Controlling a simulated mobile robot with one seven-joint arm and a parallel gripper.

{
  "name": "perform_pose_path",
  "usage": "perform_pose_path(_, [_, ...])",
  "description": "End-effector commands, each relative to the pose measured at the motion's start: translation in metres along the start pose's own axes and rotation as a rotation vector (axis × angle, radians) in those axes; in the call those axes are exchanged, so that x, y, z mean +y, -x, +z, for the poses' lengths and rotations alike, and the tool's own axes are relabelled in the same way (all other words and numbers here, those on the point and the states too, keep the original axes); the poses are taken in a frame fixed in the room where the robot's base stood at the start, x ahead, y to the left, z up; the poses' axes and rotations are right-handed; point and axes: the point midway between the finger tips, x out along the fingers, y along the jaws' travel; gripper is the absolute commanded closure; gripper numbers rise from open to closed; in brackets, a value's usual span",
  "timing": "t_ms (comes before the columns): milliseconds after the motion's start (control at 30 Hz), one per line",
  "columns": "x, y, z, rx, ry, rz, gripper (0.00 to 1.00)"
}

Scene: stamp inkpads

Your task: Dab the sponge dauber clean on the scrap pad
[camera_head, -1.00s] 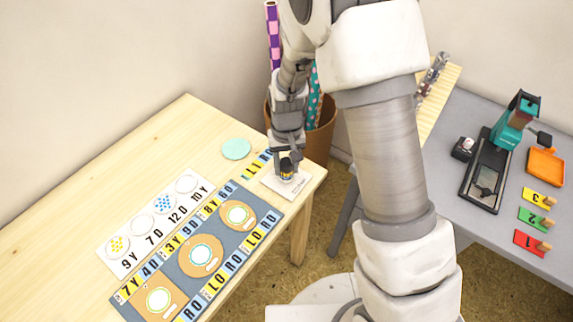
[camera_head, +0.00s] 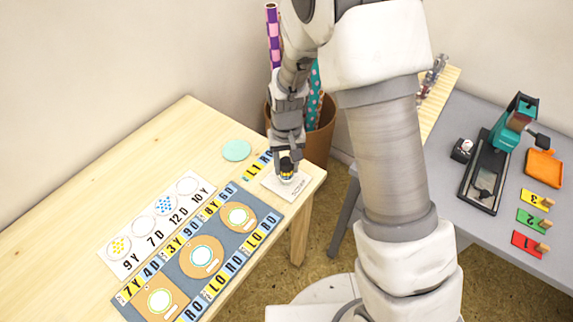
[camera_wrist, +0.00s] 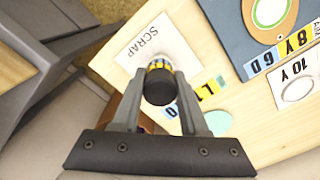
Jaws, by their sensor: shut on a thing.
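The scrap pad (camera_wrist: 150,45) is a white sheet printed "SCRAP" at the corner of the wooden table; it also shows in the head view (camera_head: 277,187). The sponge dauber (camera_wrist: 160,82) has a dark round end and a yellow-and-black band. My gripper (camera_wrist: 160,100) is shut on the dauber, one finger on each side. In the head view my gripper (camera_head: 286,165) points down with the dauber (camera_head: 287,172) over the pad. The dauber's sponge end is hidden, so I cannot tell whether it touches the pad.
A grey board (camera_head: 222,266) with round pads and lettered tiles lies left of the scrap pad, beside a white card (camera_head: 135,249) with circles. A mint disc (camera_head: 236,150) lies behind. A bin (camera_head: 321,141) with rolls stands behind the table. A grey table (camera_head: 457,215) is at right.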

Motion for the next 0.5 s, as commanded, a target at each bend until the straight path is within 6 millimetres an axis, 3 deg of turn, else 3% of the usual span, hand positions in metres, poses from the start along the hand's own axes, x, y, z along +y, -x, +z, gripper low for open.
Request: perform_pose_path(500, [-0.0001, 0.0109, -0.0004, 0.001, 0.0, 0.0, 0.97])
